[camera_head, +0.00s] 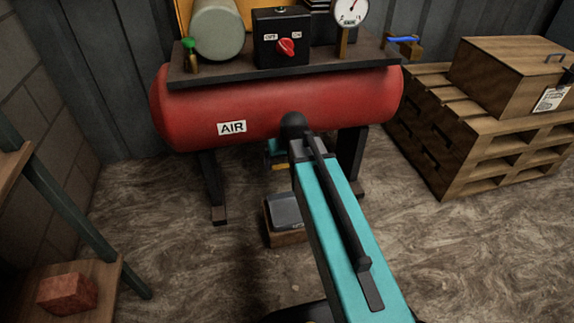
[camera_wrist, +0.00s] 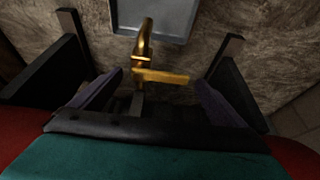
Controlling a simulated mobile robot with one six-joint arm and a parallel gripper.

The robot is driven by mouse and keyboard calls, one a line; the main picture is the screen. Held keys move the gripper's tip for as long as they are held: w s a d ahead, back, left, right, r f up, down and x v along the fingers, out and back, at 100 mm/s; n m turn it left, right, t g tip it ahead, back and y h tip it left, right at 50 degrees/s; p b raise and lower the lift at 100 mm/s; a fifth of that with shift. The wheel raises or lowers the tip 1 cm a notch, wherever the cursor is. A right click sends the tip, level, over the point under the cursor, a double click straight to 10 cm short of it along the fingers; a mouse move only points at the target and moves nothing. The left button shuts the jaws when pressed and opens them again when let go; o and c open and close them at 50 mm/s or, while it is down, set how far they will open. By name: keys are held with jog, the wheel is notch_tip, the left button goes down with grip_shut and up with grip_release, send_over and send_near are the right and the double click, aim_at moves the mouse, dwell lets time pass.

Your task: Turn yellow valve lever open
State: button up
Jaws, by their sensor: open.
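The yellow valve lever (camera_wrist: 162,76) shows in the wrist view as a short flat bar. It points right, across the picture, from a brass valve pipe (camera_wrist: 144,42). My gripper (camera_wrist: 152,28) is open, with one finger left of the valve and one right of it. The lever lies in the gap between the fingers, and I see no clear contact with either finger. In the head view, a small yellow piece (camera_head: 279,167) shows under the red tank, beside my arm; I cannot tell if it is the lever. My arm and the tank hide most of my gripper there.
The red air tank (camera_head: 270,105) hangs over the valve area, with dark legs on both sides. Wooden pallets (camera_head: 470,130) stand right. A shelf with a red brick (camera_head: 67,292) stands left.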

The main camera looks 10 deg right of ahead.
jog(key=shift+f, duration=0.15)
jog(key=c, duration=1.3)
jog(key=shift+d, duration=0.25)
jog(key=shift+c, duration=1.2)
jog(key=shift+a, duration=0.3)
